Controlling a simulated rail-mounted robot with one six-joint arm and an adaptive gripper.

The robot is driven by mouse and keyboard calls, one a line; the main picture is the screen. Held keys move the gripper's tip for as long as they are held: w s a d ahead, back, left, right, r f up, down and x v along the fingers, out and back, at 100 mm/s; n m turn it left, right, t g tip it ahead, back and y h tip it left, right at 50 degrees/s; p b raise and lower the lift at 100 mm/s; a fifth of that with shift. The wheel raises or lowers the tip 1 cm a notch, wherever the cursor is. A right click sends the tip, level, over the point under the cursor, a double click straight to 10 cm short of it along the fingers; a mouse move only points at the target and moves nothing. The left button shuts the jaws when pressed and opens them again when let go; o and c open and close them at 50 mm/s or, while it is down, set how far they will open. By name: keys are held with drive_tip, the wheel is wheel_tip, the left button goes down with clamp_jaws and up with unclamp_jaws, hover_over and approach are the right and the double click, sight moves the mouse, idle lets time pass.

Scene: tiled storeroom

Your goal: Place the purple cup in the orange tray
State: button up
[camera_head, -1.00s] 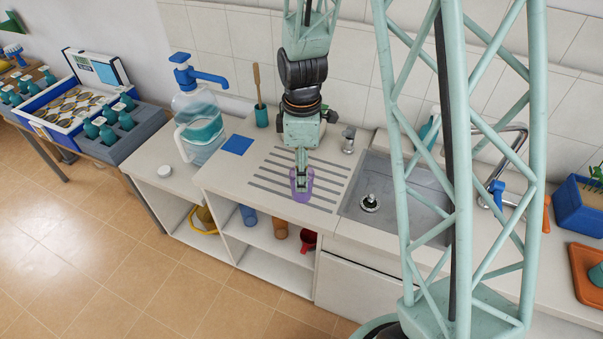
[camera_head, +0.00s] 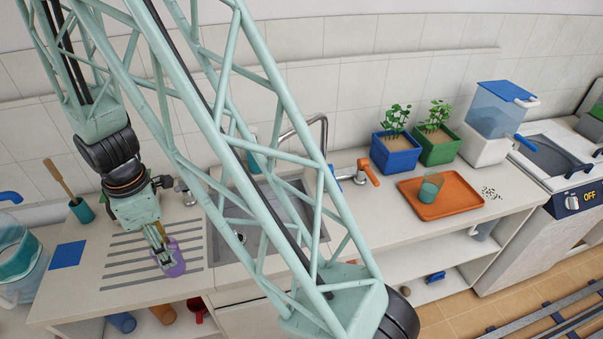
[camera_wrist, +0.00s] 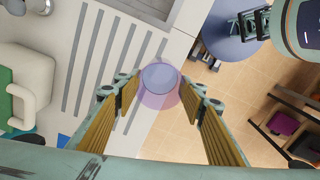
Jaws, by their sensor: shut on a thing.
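The translucent purple cup (camera_head: 172,262) is at the front edge of the ribbed drainboard, left of the sink. My gripper (camera_head: 163,258) is shut on it. In the wrist view the cup (camera_wrist: 161,85) sits between the two fingertips of my gripper (camera_wrist: 160,95), with its round opening visible. I cannot tell whether its base touches the counter. The orange tray (camera_head: 462,200) lies on the counter to the right of the sink. A teal translucent cup (camera_head: 430,188) stands in the tray at its left part; the right part is bare.
Blue (camera_head: 396,154) and green (camera_head: 436,146) planters stand behind the tray. The sink faucet (camera_head: 318,130) rises between cup and tray.

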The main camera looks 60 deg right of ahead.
drive_tip(key=s+d+m, duration=0.4)
drive_tip(key=s+d, duration=0.2)
drive_tip(key=s, duration=0.2)
drive_tip(key=shift+s+r+p, duration=0.3)
drive_tip(key=shift+r, duration=0.1)
drive_tip(key=shift+d, duration=0.1)
